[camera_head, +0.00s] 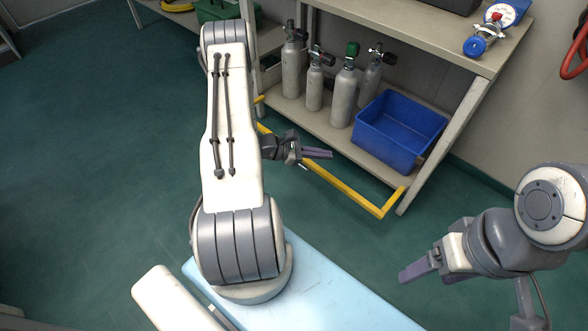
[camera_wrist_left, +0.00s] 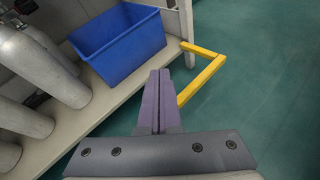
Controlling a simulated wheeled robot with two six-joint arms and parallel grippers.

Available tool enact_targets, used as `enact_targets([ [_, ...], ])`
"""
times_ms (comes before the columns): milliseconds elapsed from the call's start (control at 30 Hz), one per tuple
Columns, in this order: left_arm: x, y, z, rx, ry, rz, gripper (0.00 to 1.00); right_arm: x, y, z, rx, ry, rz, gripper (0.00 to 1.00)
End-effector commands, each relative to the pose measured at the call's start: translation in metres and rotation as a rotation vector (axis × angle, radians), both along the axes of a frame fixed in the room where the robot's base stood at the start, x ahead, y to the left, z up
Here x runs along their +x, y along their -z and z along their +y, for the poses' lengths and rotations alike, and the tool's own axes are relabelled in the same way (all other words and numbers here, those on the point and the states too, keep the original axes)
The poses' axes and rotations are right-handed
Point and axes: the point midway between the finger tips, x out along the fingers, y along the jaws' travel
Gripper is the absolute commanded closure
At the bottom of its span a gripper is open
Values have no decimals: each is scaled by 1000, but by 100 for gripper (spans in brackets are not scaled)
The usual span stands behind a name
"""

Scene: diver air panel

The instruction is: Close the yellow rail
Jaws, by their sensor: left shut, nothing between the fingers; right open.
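The yellow rail (camera_head: 341,187) stands out from the front of the bench's lower shelf, its long bar apart from the shelf edge. Its right end arm meets the shelf by the right bench leg. In the left wrist view the rail's corner (camera_wrist_left: 219,61) shows right of the fingers, and part of the bar is hidden behind them. My left gripper (camera_head: 331,154) is shut and empty, over the gap between the rail and the shelf. Its fingers also show in the left wrist view (camera_wrist_left: 158,75). My right gripper (camera_head: 402,276) is open and empty at the lower right, away from the rail.
Several grey cylinders (camera_head: 343,95) and a blue crate (camera_head: 399,128) stand on the lower shelf (camera_head: 318,130). A valve with a blue knob (camera_head: 475,46) is on the bench top. The green floor (camera_head: 90,150) is clear at left.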

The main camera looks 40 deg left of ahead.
Motion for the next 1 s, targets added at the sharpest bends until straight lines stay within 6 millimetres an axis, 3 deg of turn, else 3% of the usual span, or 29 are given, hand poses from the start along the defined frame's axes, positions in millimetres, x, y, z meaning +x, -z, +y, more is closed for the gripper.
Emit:
enact_targets([
  [33, -11, 37, 34, -44, -156, 19, 100, 0, 11, 0, 0, 0, 0, 27],
  [100, -25, 71, 72, -83, -338, 33, 100, 0, 16, 0, 0, 0, 0, 27],
  [200, -48, 108, 109, -121, -532, 49, 100, 0, 22, 0, 0, 0, 0, 27],
  [300, -64, 130, 130, -141, -650, 58, 100, 0, 24, 0, 0, 0, 0, 27],
  [467, -65, 145, 139, -146, -706, 63, 100, 0, 31, 0, 0, 0, 0, 27],
  [800, -9, 168, 133, -144, -700, 61, 100, 0, 68, 0, 0, 0, 0, 27],
  [1000, 14, 175, 131, -147, -701, 62, 100, 0, 81, 0, 0, 0, 0, 27],
])
